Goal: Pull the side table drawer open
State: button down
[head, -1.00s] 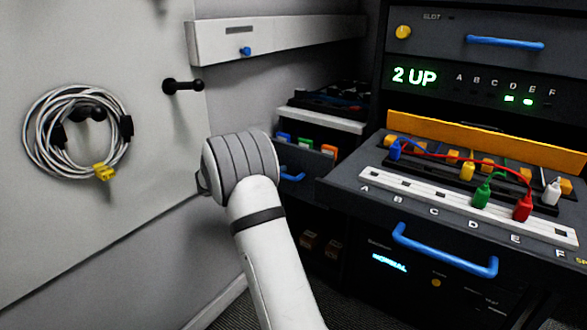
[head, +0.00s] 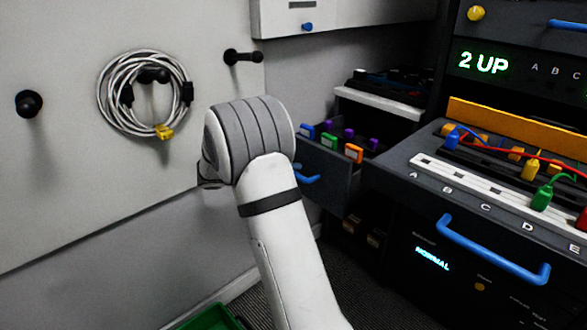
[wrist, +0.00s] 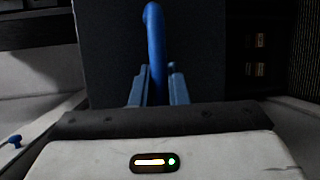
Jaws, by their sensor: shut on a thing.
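The side table (head: 385,104) has a white top and stands against the wall, left of the dark rack. Its dark grey drawer (head: 328,180) stands out from the table, open, with blue, green, orange and purple pieces inside. The drawer's blue handle (head: 306,179) is partly hidden behind my arm in the head view. In the wrist view, my gripper (wrist: 156,88) is shut on the blue handle (wrist: 153,40), one finger on each side, in front of the dark drawer front. My gripper's fingers are hidden behind my arm in the head view.
The rack shelf with the white socket strip (head: 480,192) and a blue handle (head: 490,255) juts out right of the drawer. A coiled cable (head: 117,120) hangs on a wall peg at left. A green bin edge (head: 208,320) shows on the floor.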

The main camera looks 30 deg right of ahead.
jog(key=shift+w, duration=0.1)
jog(key=c, duration=1.7)
grip_release()
jog(key=shift+d, duration=0.1)
jog(key=p+v, duration=0.2)
jog(key=v, duration=0.5)
jog(key=shift+a+p, duration=0.3)
jog(key=shift+a, duration=0.1)
jog(key=shift+w, duration=0.15)
jog(key=s+a+r+t+y+p, duration=0.1)
jog(key=s+a+r+y+p, duration=0.3)
jog(key=s+r+p, duration=0.5)
jog(key=s+a+r+t+y+p, duration=0.2)
jog(key=s+a+r+y+p, duration=0.2)
jog(key=s+r+p, duration=0.5)
jog(key=s+a+r+n+t+y+p, duration=0.1)
jog(key=s+a+r+y+p, duration=0.4)
jog(key=s+r+p, duration=0.5)
notch_tip(320, 180, up, 4)
jog(key=t+y+p, duration=0.1)
jog(key=y+p, duration=0.1)
jog(key=p, duration=0.1)
jog(key=shift+y+p, duration=0.3)
jog(key=shift+p, duration=0.1)
